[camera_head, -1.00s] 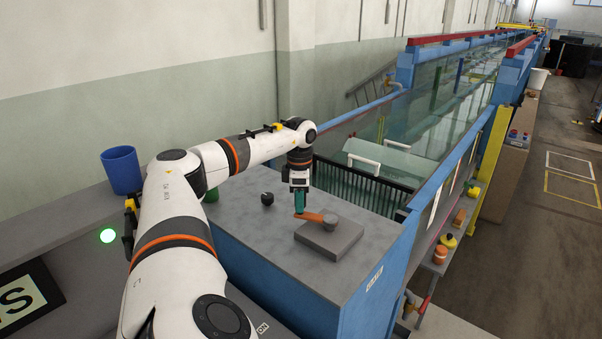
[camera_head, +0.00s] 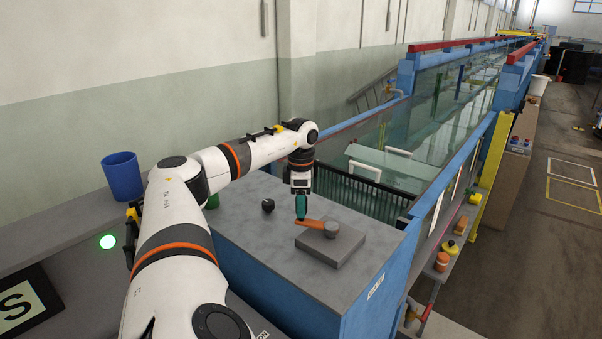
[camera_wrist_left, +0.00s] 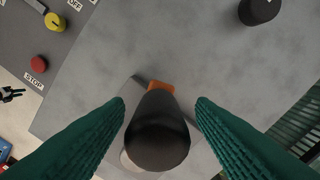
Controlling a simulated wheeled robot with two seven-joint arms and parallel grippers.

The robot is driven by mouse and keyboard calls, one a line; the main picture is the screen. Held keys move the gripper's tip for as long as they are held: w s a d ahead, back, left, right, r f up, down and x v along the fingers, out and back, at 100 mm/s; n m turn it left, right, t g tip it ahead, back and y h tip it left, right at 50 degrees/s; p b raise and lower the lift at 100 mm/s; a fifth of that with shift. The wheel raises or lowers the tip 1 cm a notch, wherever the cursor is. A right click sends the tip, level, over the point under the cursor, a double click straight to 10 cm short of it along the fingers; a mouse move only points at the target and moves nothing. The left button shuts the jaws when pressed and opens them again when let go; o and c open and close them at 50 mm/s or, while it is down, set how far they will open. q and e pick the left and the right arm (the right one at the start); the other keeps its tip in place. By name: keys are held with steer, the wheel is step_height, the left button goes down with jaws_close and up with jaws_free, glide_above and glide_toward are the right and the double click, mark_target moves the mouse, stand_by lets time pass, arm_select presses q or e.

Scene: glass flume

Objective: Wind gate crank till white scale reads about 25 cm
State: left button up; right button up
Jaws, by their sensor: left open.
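The gate crank has an orange arm (camera_head: 312,224) on a grey hub (camera_head: 331,230), set on a grey block (camera_head: 333,246) on the cabinet top. My left gripper (camera_head: 301,208) points down at the crank arm's outer end. In the left wrist view its two green fingers (camera_wrist_left: 160,132) are open, one on each side of the crank's black handle (camera_wrist_left: 158,128). Gaps show between handle and fingers there. The orange arm (camera_wrist_left: 160,87) shows partly behind the handle. I cannot make out the white scale or its reading. My right gripper is out of view.
A black knob (camera_head: 268,206) stands on the cabinet top left of the crank. A blue cup (camera_head: 122,176) stands on the left ledge. A black railing (camera_head: 365,184) and the glass flume lie beyond. A red stop button (camera_wrist_left: 39,64) shows in the left wrist view.

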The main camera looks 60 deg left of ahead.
arm_select(q)
step_height(320, 180, up, 11)
steer(key=shift+f, duration=0.15)
steer(key=shift+f, duration=0.1)
stand_by(0.6)
